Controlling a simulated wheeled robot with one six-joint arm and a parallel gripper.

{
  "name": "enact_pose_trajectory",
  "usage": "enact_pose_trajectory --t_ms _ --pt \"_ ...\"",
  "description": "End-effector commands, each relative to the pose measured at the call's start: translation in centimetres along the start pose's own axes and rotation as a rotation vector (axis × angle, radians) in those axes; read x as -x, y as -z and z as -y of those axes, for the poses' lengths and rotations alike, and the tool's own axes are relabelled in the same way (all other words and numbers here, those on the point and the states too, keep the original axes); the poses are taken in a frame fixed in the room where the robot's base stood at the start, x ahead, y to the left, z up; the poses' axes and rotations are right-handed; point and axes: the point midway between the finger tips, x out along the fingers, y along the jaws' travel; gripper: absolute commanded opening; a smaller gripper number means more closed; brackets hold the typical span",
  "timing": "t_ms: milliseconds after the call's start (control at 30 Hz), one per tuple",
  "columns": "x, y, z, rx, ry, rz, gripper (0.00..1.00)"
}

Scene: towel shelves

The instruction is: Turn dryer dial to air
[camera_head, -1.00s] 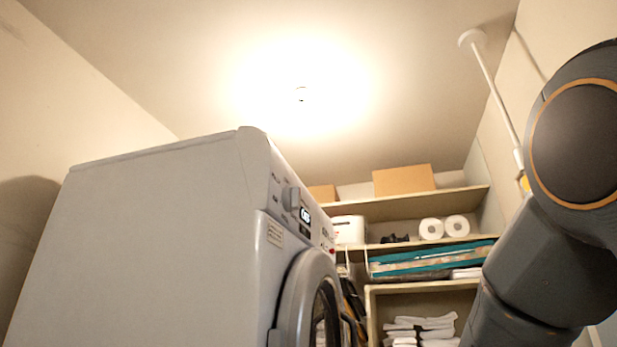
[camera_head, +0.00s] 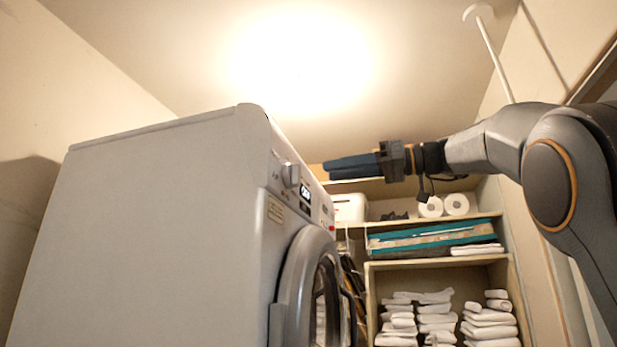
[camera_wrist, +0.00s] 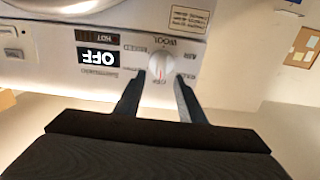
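The dryer (camera_head: 150,230) is a grey-white front-loading machine on the left of the head view. Its round dial (camera_head: 291,175) is on the upper control panel, beside a small lit display (camera_head: 306,194). In the wrist view the white dial (camera_wrist: 161,66) is near the top centre with printed labels around it, one reading WOOL. The display (camera_wrist: 99,57) there reads OFF, upside down. My gripper (camera_head: 326,168) points left toward the panel, with a gap to the dial in the head view. In the wrist view my open gripper (camera_wrist: 159,76) has a finger on each side of the dial.
The dryer's round door (camera_head: 312,290) bulges out below the panel. Behind are shelves (camera_head: 440,262) with folded white towels (camera_head: 430,315), paper rolls (camera_head: 443,205) and a teal item (camera_head: 430,238). A wall stands close on the right of my arm.

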Motion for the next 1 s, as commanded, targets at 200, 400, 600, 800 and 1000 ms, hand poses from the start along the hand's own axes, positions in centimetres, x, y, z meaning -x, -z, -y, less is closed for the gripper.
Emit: enact_pose_trajectory --t_ms 200,400,600,800,1000 --pt "-2.2 0.7 0.6 0.014 0.013 -0.007 0.36" --pt "-5.3 0.8 0.6 0.013 0.012 -0.007 0.36" --pt "-7.2 0.6 0.4 0.013 0.009 -0.006 0.36" --pt "-7.7 0.5 0.4 0.013 0.007 -0.006 0.36" --pt "-7.6 0.4 0.4 0.013 0.007 -0.006 0.28"
